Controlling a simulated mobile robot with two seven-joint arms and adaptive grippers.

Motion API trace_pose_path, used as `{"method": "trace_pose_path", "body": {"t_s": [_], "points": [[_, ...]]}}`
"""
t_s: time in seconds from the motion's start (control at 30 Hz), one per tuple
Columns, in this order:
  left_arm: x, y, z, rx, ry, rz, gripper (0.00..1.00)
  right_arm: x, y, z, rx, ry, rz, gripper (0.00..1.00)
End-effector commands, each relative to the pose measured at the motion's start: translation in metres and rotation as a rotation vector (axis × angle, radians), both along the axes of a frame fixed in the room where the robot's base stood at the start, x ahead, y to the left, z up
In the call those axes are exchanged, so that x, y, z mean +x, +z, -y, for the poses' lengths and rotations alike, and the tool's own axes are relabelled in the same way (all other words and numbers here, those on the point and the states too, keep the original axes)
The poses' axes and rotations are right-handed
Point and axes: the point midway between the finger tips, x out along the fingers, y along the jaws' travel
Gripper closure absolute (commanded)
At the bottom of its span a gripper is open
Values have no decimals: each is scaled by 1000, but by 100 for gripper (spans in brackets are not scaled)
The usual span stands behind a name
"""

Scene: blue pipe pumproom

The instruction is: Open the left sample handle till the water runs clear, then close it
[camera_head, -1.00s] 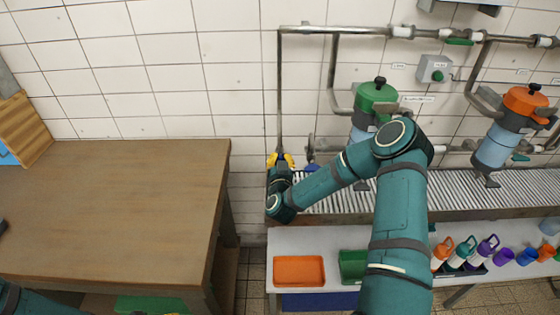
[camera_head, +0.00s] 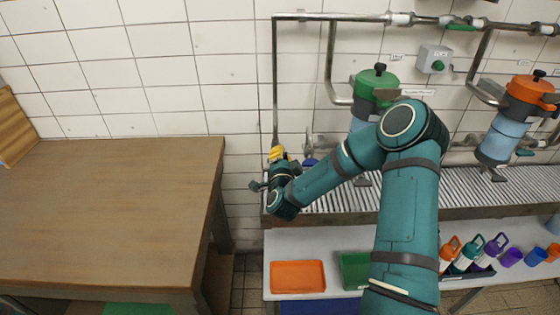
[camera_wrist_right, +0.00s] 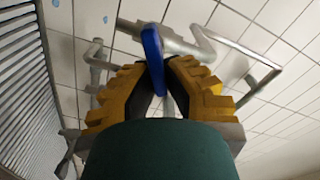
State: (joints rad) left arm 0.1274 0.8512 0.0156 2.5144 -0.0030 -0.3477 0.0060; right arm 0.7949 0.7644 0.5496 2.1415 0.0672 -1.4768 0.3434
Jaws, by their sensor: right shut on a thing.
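My right gripper (camera_head: 276,153) is at the wall pipe, by the left end of the slatted drain. In the right wrist view its yellow fingers (camera_wrist_right: 156,78) are closed on a blue handle (camera_wrist_right: 152,57), which sits at a grey metal pipe (camera_wrist_right: 178,40). I can make out no running water. My left gripper is out of view.
The slatted drain (camera_head: 420,198) runs along the wall. Below are an orange tray (camera_head: 298,276), a green tray (camera_head: 354,268) and several bottles and cups. Green-topped (camera_head: 377,90) and orange-topped (camera_head: 527,97) units hang on the pipework.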

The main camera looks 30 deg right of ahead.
Motion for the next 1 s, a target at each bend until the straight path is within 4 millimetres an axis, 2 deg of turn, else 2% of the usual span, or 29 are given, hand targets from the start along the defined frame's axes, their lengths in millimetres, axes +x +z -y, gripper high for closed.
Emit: {"method": "trace_pose_path", "body": {"t_s": [0.1, 0.5, 1.0], "points": [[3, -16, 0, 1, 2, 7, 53, 0, -3, 2, 90, -2, 63, 100], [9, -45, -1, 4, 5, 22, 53, -1, -7, 3, 355, -2, 226, 100], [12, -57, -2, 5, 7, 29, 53, -1, -8, 3, 477, -1, 297, 100]]}}
